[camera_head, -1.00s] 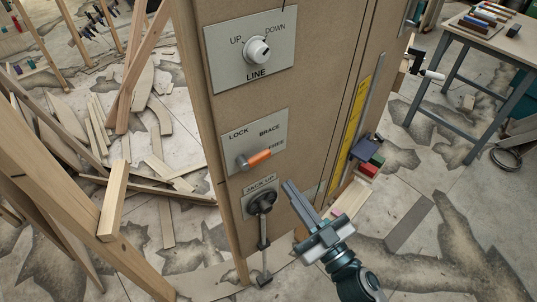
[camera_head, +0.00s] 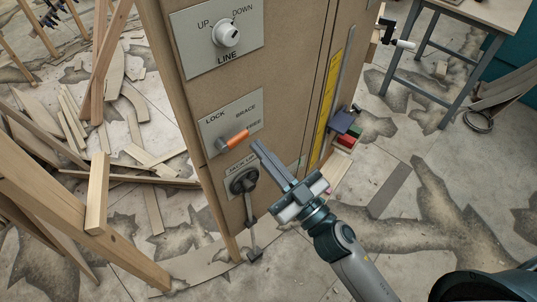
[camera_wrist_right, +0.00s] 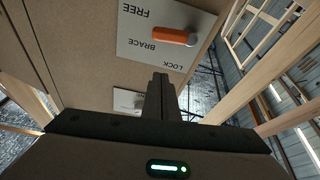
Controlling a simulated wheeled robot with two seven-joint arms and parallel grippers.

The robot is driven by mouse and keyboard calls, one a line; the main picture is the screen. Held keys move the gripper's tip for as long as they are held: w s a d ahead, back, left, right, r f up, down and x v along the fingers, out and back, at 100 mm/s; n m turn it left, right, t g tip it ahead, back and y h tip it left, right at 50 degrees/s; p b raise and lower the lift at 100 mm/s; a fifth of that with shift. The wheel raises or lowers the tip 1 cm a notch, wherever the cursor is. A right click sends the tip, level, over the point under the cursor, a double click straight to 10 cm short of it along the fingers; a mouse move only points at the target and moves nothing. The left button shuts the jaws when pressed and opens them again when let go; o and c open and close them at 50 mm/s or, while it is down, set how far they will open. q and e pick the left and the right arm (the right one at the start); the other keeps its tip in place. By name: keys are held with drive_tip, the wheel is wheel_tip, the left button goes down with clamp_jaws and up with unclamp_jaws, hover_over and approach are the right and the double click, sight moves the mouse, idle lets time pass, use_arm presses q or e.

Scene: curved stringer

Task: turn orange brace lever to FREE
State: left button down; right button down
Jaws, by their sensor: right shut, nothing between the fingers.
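The orange brace lever (camera_head: 235,137) is on a grey plate (camera_head: 215,147) marked LOCK, BRACE and FREE, on the brown panel. Its handle points right and partly covers the word FREE in the head view. In the right wrist view the lever (camera_wrist_right: 170,35) appears upside down, beside the word BRACE; I cannot tell exactly which mark it is set to. My right gripper (camera_head: 256,145) is shut and empty, its fingertips just right of and below the handle's end. In the wrist view its fingertips (camera_wrist_right: 161,78) show a gap to the lever. My left gripper is out of view.
The LINE knob (camera_head: 227,35) is above on the same panel, and the JACK-UP crank (camera_head: 243,182) hangs below, close to my right gripper. A yellow strip (camera_head: 328,95) runs along the panel's right side. Wooden beams (camera_head: 97,195) stand left; a table (camera_head: 480,10) is back right.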

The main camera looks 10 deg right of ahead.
sight(245, 130)
drive_tip(key=w+a, duration=0.1)
drive_tip(key=w, duration=0.1)
drive_tip(key=w+a+p, duration=0.2)
drive_tip(key=w, duration=0.1)
drive_tip(key=shift+w, duration=0.35)
drive_tip(key=shift+f, duration=0.9)
drive_tip(key=shift+d, duration=0.1)
